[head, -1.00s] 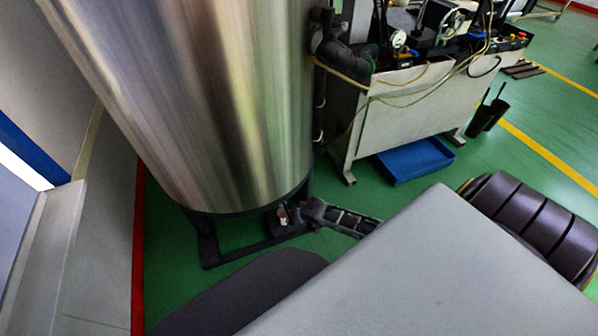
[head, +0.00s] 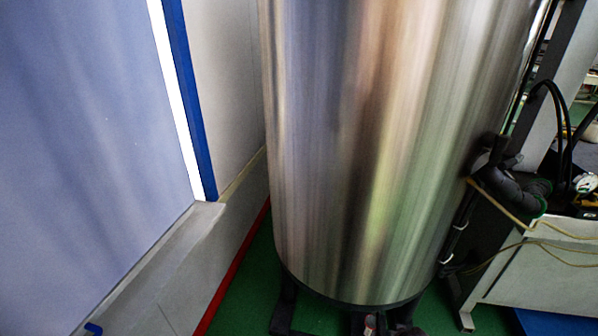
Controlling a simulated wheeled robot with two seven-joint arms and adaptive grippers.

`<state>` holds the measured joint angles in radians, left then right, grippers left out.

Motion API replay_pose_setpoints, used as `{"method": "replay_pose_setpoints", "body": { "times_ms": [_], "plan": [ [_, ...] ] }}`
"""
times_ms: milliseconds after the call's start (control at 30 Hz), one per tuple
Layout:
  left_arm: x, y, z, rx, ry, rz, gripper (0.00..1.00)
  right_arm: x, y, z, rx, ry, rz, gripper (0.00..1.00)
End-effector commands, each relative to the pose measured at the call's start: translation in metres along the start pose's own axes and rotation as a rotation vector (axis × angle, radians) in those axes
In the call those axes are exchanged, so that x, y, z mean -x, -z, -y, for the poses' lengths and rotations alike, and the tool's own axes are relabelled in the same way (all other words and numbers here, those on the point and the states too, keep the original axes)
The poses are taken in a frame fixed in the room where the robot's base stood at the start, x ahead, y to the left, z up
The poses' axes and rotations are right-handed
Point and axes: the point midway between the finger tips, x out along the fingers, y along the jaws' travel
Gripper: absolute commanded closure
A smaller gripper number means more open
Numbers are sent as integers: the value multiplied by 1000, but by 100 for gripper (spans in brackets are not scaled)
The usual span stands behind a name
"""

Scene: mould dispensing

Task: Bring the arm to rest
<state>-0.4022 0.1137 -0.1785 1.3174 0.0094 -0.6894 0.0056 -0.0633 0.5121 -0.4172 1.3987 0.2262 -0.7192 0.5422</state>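Neither of my grippers shows in the head view, and no part of my arms can be made out. Whether the grippers hold anything cannot be seen. A large shiny steel tank (head: 370,150) fills the middle of the head view, standing upright on a dark base frame (head: 285,308).
A blue-grey panel (head: 80,140) with a blue frame edge (head: 192,110) and a pale wall are on the left. A red strip (head: 235,265) edges the green floor (head: 250,290). Black pipes (head: 510,180) and a grey machine (head: 535,270) stand at the right, close to the tank.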

Motion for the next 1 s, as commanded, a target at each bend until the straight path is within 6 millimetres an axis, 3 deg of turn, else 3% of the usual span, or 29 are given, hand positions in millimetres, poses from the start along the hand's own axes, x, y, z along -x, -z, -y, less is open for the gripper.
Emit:
{"method": "replay_pose_setpoints", "body": {
  "times_ms": [433, 533, 767, 1000],
  "plan": [
    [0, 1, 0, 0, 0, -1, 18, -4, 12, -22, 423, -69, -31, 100],
    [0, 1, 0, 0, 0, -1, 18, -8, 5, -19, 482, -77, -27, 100],
    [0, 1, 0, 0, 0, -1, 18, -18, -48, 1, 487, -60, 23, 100],
    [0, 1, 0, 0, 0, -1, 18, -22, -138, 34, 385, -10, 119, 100]
  ]
}}
